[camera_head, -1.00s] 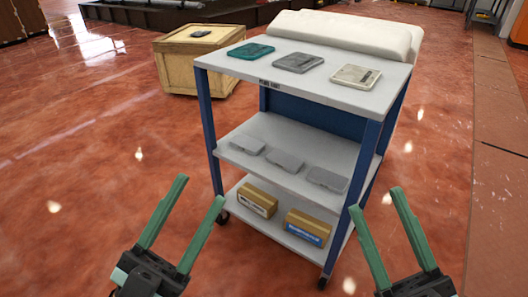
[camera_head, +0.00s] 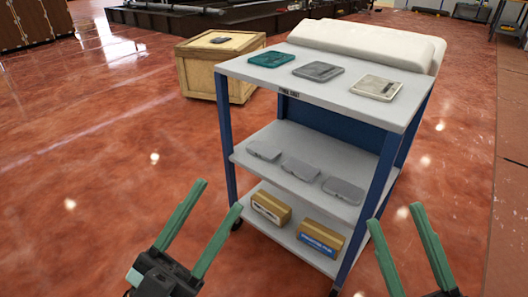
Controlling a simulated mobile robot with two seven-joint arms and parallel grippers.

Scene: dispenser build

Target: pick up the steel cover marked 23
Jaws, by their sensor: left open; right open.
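Three flat covers lie in a row on the top of the cart (camera_head: 330,103): a teal one (camera_head: 272,59), a steel-grey one (camera_head: 318,71) in the middle and a cream one (camera_head: 376,88) on the right. Three grey flat pieces (camera_head: 264,151), (camera_head: 301,168), (camera_head: 343,190) lie on the middle shelf. Any numbers on them are too small to read, so I cannot tell which is marked 23. My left gripper (camera_head: 220,195) is open and empty in front of the cart's left side. My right gripper (camera_head: 394,214) is open and empty near its right front post.
Two cardboard boxes (camera_head: 271,207), (camera_head: 320,237) sit on the bottom shelf. A long white padded block (camera_head: 370,42) lies along the cart's back edge. A wooden crate (camera_head: 203,74) with a dark object on top stands behind left. The red floor at left is clear.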

